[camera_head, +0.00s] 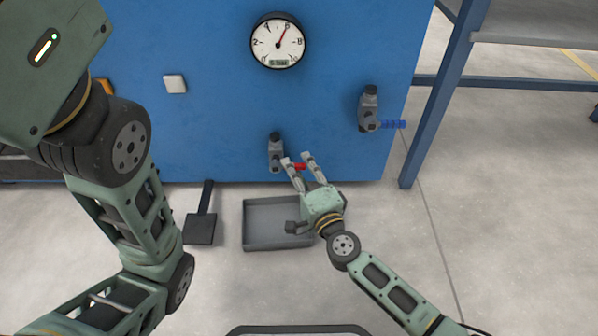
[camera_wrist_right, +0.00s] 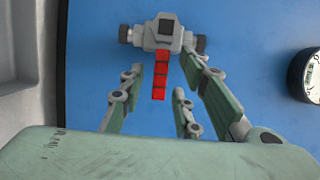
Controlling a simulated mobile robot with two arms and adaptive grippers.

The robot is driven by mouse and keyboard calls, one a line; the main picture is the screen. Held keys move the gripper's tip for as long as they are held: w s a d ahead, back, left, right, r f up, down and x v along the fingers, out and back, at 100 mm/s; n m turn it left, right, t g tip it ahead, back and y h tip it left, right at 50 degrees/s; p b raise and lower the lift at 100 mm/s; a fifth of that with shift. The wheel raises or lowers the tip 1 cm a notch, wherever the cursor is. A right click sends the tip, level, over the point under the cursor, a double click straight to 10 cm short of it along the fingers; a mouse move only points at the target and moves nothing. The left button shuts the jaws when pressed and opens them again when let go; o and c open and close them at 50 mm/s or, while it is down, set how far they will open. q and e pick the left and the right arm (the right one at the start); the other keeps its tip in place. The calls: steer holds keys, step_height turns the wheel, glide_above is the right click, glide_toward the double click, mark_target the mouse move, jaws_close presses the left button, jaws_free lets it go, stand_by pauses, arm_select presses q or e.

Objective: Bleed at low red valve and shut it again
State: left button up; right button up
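The low red valve has a grey body (camera_head: 276,152) on the blue panel, with a red handle (camera_head: 301,166) pointing right in the head view. In the right wrist view, the valve body (camera_wrist_right: 163,35) is at the top and the red handle (camera_wrist_right: 161,75) points down the picture. My right gripper (camera_head: 298,158) is open, its fingers on either side of the handle, with blue gaps visible on both sides. The round gauge (camera_head: 278,41) above has its red needle just right of straight up. My left arm fills the left side; its fingers are out of view.
A grey tray (camera_head: 247,226) lies on the floor below the valve, partly behind my right gripper. A dark pedal-like piece (camera_head: 199,229) is left of it. A second valve (camera_head: 369,107) with a blue handle (camera_head: 393,124) is up right. A blue rack post (camera_head: 437,100) stands right.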

jaws_close()
stand_by(0.4)
